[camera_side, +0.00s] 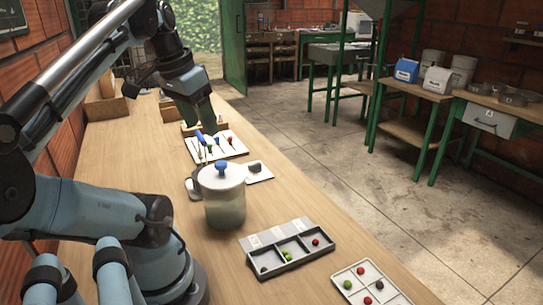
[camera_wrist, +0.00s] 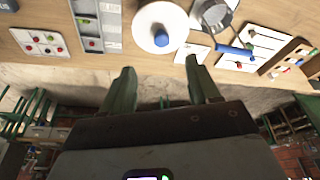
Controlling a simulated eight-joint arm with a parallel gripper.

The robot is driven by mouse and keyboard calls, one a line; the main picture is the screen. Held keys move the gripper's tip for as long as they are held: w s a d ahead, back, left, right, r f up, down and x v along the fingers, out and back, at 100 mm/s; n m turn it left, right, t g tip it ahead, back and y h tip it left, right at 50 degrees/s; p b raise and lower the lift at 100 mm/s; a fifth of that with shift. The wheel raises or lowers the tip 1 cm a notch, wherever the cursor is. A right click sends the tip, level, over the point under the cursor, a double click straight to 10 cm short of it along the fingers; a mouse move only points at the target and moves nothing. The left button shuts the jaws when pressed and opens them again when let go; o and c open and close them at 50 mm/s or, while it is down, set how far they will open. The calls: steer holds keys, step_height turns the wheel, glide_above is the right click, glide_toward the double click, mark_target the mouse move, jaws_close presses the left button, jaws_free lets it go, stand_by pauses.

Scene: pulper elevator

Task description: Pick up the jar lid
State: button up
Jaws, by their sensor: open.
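The jar lid (camera_side: 221,177) is a white disc with a blue knob. It sits on a pale, cloudy jar (camera_side: 226,210) standing on the wooden bench. In the wrist view the lid (camera_wrist: 148,20) shows from above, with its blue knob towards the gripper. My gripper (camera_side: 203,120) has green fingers and is above the bench, behind and higher than the jar in the side view. In the wrist view my gripper (camera_wrist: 160,66) is open and empty, its fingers apart from the lid.
A blue-handled tool (camera_wrist: 234,51) lies close to the jar. A white tray with thin tools (camera_side: 228,147) is behind it. A grey compartment tray (camera_side: 262,241) and a white tray with coloured balls (camera_side: 372,279) are in front. Bench space is clear left of these trays.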

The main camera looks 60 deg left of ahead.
glide_above(221, 163)
steer(key=s+d, duration=0.1)
steer(key=s, duration=0.1)
step_height(221, 163, down, 6)
steer(key=shift+s+f, duration=0.15)
steer(key=shift+w+a+x, duration=0.1)
steer(key=shift+x, duration=0.8)
steer(key=shift+w+a+x, duration=0.1)
steer(key=shift+x, duration=1.55)
jaws_close()
